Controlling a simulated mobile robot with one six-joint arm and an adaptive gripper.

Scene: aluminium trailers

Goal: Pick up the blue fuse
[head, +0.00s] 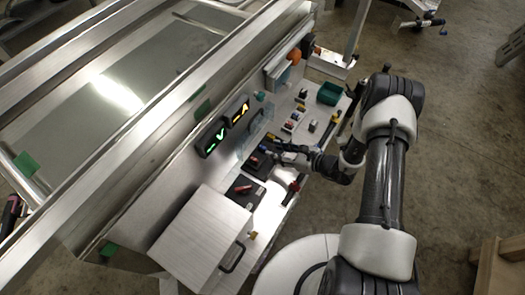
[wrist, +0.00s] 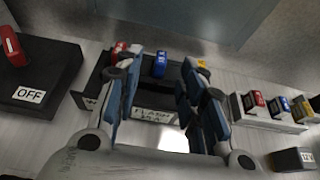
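One blue fuse (wrist: 160,65) stands in a black holder (wrist: 92,97) in the wrist view, between a red fuse (wrist: 119,48) and a yellow fuse (wrist: 202,64). A second blue fuse (wrist: 284,104) sits in a pale rack to the right, also between a red and a yellow one. My gripper (wrist: 160,82) is open and empty, its fingers on either side of the first blue fuse in the picture. I cannot tell how far the fingertips are from it. In the head view my gripper (head: 272,154) is low over the bench; the fuse there is too small to tell.
A black switch box (wrist: 40,75) with a red lever and an OFF label is at left. A small black block (wrist: 293,160) is at lower right. In the head view, lit displays (head: 236,112) stand behind, a closed metal box (head: 200,240) in front, and a green bin (head: 329,93) beyond.

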